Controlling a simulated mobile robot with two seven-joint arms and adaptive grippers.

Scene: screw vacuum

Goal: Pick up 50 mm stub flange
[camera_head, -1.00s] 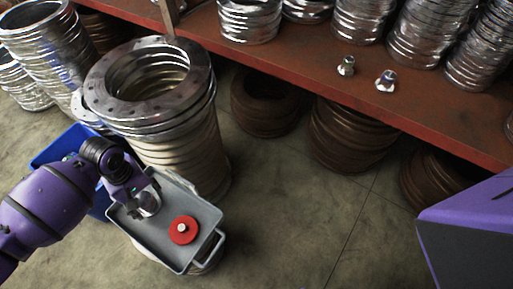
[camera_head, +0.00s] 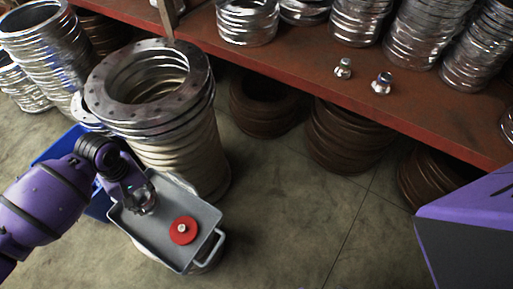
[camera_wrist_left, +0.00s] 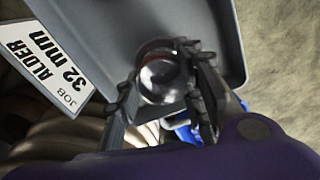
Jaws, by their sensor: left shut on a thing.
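Two small shiny stub flanges stand on the red-brown shelf, one at left (camera_head: 343,68) and one at right (camera_head: 382,83); their sizes cannot be read. I cannot tell whether this part touches the tray. A red disc (camera_head: 183,231) with a pale centre lies in the tray. My right gripper is not in view.
A white card (camera_wrist_left: 47,63) at the tray reads "JOB ALDER 32 mm". A tall stack of large metal rings (camera_head: 150,82) stands behind the tray. A blue bin (camera_head: 58,147) is at left. Brown ring stacks (camera_head: 345,138) sit under the shelf (camera_head: 290,72). Floor right of the tray is clear.

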